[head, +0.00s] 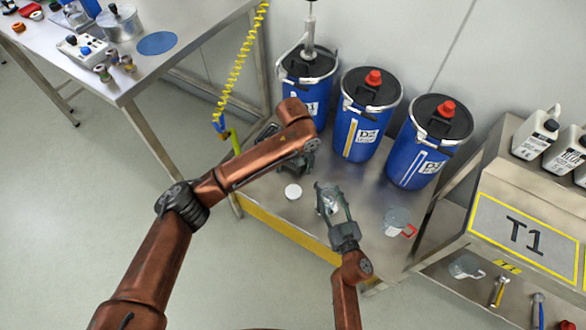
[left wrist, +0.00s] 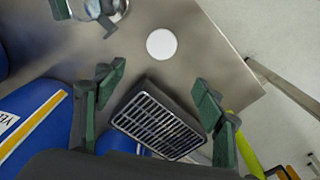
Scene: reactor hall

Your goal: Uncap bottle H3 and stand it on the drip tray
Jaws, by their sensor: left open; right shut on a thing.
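My left gripper (head: 293,162) is open and empty above the metal bench. In the left wrist view its fingers (left wrist: 160,92) stand apart over a dark slotted grate, which looks like the drip tray (left wrist: 158,122). In the head view my left arm mostly hides that tray. My right gripper (head: 338,220) is shut on a clear, silvery thing (head: 329,197), also partly seen in the left wrist view (left wrist: 118,8). I cannot tell whether it is bottle H3; no H3 label is readable. A round white disc (head: 293,191) lies flat between the grippers, possibly a cap (left wrist: 161,44).
Blue drums (head: 365,125) stand behind the grippers, two with red caps. A clear cup (head: 397,218) stands right of my right gripper. White black-capped bottles (head: 536,134) stand on the T1 station (head: 525,228). A yellow coiled hose (head: 238,75) hangs behind my left arm.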

